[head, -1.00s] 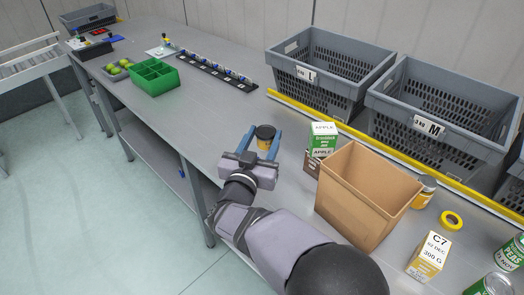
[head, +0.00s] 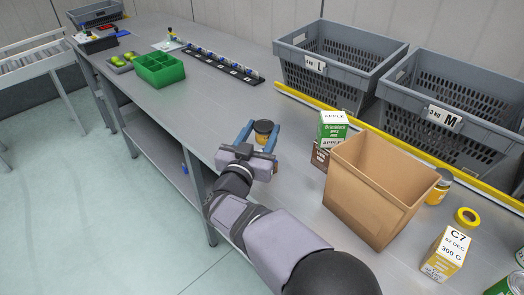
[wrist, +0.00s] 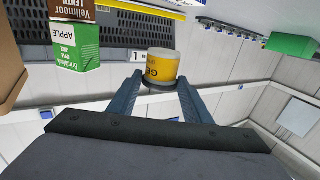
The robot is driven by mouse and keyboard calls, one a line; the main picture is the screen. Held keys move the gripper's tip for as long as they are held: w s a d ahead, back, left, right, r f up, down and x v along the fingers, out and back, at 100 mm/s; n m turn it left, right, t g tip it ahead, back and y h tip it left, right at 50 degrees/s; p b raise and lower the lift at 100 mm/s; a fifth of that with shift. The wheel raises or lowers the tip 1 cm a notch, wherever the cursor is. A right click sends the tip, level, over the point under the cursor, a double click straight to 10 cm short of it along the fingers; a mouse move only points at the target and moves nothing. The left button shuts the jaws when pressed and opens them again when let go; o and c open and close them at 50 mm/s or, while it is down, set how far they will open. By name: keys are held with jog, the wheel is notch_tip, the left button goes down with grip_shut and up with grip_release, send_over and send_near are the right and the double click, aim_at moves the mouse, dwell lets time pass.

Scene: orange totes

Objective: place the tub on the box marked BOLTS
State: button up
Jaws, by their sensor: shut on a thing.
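The tub (head: 263,128) is small and yellow with a dark lid. It is between the blue fingers of my gripper (head: 261,134), which is shut on it above the grey bench. In the wrist view the tub (wrist: 161,66) shows yellow with dark print between the fingertips (wrist: 160,84), its dark lid toward the bottom of the picture. I cannot read BOLTS on anything in view. An open brown cardboard box (head: 362,205) stands right of my gripper, with no lettering visible on the sides I see.
A green and white apple carton (head: 333,125) and a brown carton (head: 320,156) stand between my gripper and the cardboard box. Grey totes marked L (head: 330,75) and M (head: 440,122) line the back. A green divided tray (head: 160,75) is far left. Bench between is clear.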

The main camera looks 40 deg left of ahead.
jog(key=shift+f, duration=3)
jog(key=shift+f, duration=0.15)
jog(key=o, duration=1.2)
jog(key=shift+r, duration=0.2)
jog(key=b+v, duration=0.1)
jog(key=v, duration=1.1)
